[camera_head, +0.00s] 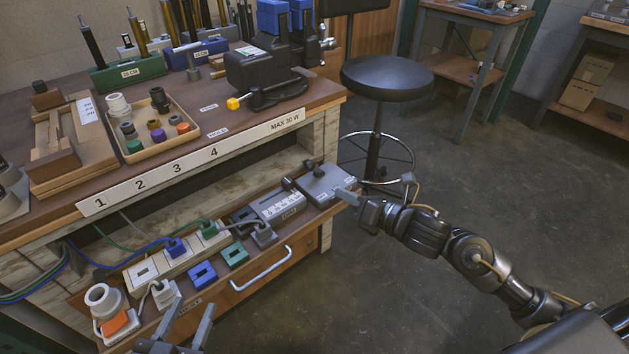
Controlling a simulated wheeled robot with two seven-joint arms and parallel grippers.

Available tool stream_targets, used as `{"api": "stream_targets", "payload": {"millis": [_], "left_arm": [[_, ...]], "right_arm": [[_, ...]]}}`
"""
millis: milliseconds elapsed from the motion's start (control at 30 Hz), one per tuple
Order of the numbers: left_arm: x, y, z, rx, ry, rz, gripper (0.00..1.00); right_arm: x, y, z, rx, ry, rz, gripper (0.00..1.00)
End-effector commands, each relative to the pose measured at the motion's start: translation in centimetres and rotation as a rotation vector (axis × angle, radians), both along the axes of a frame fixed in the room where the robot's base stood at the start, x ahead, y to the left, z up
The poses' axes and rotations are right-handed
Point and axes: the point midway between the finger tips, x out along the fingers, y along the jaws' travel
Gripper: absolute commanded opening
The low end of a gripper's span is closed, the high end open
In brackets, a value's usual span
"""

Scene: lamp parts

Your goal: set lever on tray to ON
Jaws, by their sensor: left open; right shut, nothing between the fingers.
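A grey box (326,188) with a dark lever-like part (314,168) on top sits at the right end of the lower shelf, which I take to be the tray (330,212). Small labels on the box are too small to read, so I cannot tell which setting the lever is at. My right gripper (341,192) is shut and empty, its tips at the right front edge of the box; I cannot tell if they touch it. My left gripper (195,299) is open and empty at the bottom, in front of the shelf's left part.
A power strip (143,273) with blue and green plugs, and a white lamp socket (103,299), stand left on the shelf. A drawer handle (262,270) juts out below. The worktop above holds a parts tray (194,134) and a black vise (262,72). A stool (387,76) stands behind.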

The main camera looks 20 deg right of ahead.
Motion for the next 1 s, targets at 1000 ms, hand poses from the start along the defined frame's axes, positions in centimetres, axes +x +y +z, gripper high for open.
{"api": "stream_targets", "payload": {"millis": [1000], "left_arm": [[-0.7,-1.7,3.2,-0.095,-0.191,-0.059,0.46]], "right_arm": [[8.7,4.5,-1.7,0.002,0.001,-0.004,0.00]]}}
